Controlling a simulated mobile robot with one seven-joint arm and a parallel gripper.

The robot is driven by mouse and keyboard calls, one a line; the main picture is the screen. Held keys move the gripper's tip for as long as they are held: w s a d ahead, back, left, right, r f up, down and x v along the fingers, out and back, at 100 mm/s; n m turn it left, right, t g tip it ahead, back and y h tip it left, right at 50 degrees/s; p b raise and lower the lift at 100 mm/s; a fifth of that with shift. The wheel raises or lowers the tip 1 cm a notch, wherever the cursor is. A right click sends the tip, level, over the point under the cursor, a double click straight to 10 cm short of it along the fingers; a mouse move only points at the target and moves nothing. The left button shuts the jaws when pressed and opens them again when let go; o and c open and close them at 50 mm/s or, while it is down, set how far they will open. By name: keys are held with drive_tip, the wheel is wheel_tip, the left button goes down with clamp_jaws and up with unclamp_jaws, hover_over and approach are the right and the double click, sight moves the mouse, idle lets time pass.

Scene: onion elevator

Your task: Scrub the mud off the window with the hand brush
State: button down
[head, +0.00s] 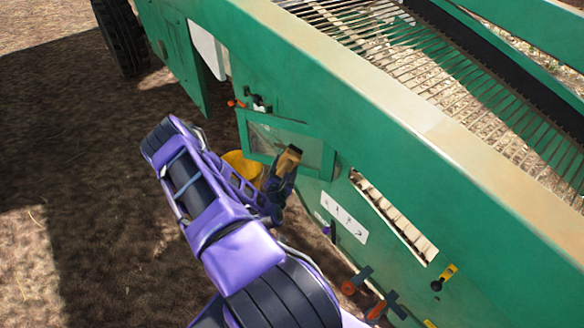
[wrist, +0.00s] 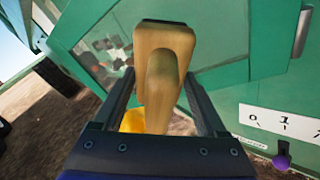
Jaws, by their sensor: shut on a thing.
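The hand brush (head: 289,159) has a tan wooden body. My gripper (head: 279,182) is shut on it, and it fills the middle of the wrist view (wrist: 162,65) between the two fingers (wrist: 160,110). The window (head: 312,152) is a framed pane in the green side wall of the machine, and the brush is in front of its right part. In the wrist view the window (wrist: 98,60) is behind and left of the brush, with brown blotches on the pane. Whether the bristles touch the pane is hidden.
Orange-ended levers (head: 348,287) stick out low on the wall. Bare soil (head: 60,230) lies open at left.

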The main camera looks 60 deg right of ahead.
sight(298, 163)
drive_tip(key=shift+w+a+b, duration=1)
drive_tip(key=shift+w+a, duration=0.45)
drive_tip(key=shift+w, duration=4.3)
drive_tip(key=shift+s+d+r+p, duration=0.15)
drive_tip(key=shift+s+d+p, duration=0.55)
drive_tip(key=shift+s, duration=1.1)
drive_tip(key=shift+s+d+r+p, duration=0.15)
drive_tip(key=shift+s+d+p, duration=0.55)
drive_tip(key=shift+s, duration=1.05)
drive_tip(key=shift+s+d+r+p, duration=0.15)
drive_tip(key=shift+s+d+p, duration=0.25)
drive_tip(key=shift+s+d, duration=1)
drive_tip(key=shift+s+d+p, duration=0.15)
drive_tip(key=shift+s+p, duration=0.6)
drive_tip(key=shift+s, duration=1.6)
drive_tip(key=shift+w+a+f+b, duration=0.1)
drive_tip(key=shift+w+a, duration=0.3)
drive_tip(key=shift+w, duration=0.65)
drive_tip(key=shift+w+a+b, duration=0.1)
drive_tip(key=shift+w+a, duration=0.3)
drive_tip(key=shift+w, duration=0.7)
drive_tip(key=shift+w+a+f+b, duration=0.1)
drive_tip(key=shift+w+a, duration=0.3)
drive_tip(key=shift+w, duration=0.65)
drive_tip(key=w+a+b, duration=0.2)
drive_tip(key=w, duration=0.6)
drive_tip(key=shift+w+a+b, duration=0.2)
drive_tip(key=shift+w+b, duration=0.1)
drive_tip(key=shift+w, duration=0.05)
